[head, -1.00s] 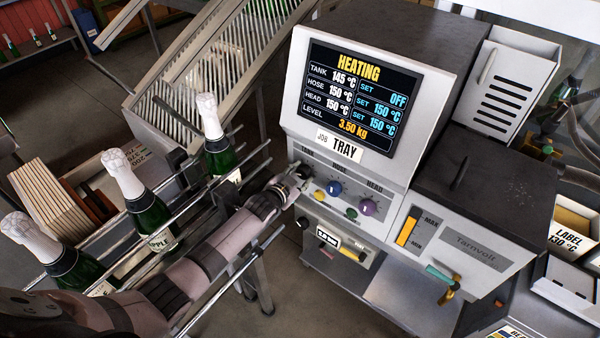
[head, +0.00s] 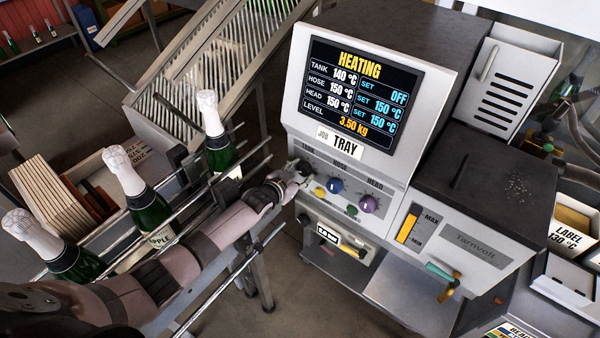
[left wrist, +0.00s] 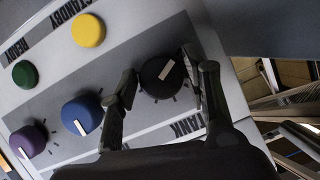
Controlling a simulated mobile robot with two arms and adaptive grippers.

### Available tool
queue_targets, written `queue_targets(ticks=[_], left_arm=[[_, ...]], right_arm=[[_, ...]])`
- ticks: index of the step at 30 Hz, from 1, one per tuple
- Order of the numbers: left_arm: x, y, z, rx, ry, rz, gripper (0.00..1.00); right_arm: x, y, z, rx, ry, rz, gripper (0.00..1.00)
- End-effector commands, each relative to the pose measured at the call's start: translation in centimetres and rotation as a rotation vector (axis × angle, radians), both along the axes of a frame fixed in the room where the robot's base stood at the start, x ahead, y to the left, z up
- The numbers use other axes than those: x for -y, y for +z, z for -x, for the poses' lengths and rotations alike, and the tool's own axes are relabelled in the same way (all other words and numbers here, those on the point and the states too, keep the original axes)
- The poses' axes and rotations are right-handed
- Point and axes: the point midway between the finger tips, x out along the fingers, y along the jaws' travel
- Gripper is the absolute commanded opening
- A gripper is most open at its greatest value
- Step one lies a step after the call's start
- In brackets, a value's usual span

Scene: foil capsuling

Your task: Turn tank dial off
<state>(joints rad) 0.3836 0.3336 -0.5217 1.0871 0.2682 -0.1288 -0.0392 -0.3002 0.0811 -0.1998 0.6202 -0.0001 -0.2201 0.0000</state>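The black tank dial (left wrist: 158,80), with a white pointer mark, sits beside the word TANK in the left wrist view. My left gripper (head: 297,172) is at the dial on the machine's front panel; in the left wrist view its fingers (left wrist: 160,72) stand on either side of the dial, apart, with narrow gaps showing. In the head view the gripper largely hides the dial. The screen (head: 359,94) reads HEATING, with tank 140 °C and set OFF; hose and head are both 150 °C, set 150 °C. My right gripper is not in view.
The blue hose dial (head: 334,186) and purple head dial (head: 369,204) sit right of the tank dial. Yellow (left wrist: 88,30) and green (left wrist: 25,74) buttons are close by. Green bottles (head: 131,185) stand along rails beside my left arm.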

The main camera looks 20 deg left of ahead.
Motion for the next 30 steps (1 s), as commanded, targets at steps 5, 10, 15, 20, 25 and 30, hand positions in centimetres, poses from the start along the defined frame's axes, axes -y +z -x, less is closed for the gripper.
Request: queue_targets(ticks=[5,10,15,20,25,30], left_arm=[[0.0,0.1,0.0,0.001,-0.001,-0.001,0.58],[0.0,0.1,0.0,0.002,-0.001,-0.001,0.59],[0.0,0.1,0.0,0.003,-0.001,-0.001,0.59],[-0.3,0.4,1.0,0.002,-0.001,-0.001,0.59],[-0.9,1.3,3.3,0.001,-0.001,-0.001,0.59],[-1.6,2.5,6.2,0.001,-0.001,-0.003,0.59]], right_arm=[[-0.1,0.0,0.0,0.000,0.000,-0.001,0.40],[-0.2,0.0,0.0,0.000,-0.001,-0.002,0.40],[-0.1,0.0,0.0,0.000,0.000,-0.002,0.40],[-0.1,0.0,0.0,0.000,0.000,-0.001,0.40],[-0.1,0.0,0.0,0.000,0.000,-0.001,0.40],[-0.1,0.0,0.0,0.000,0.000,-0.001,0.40]])
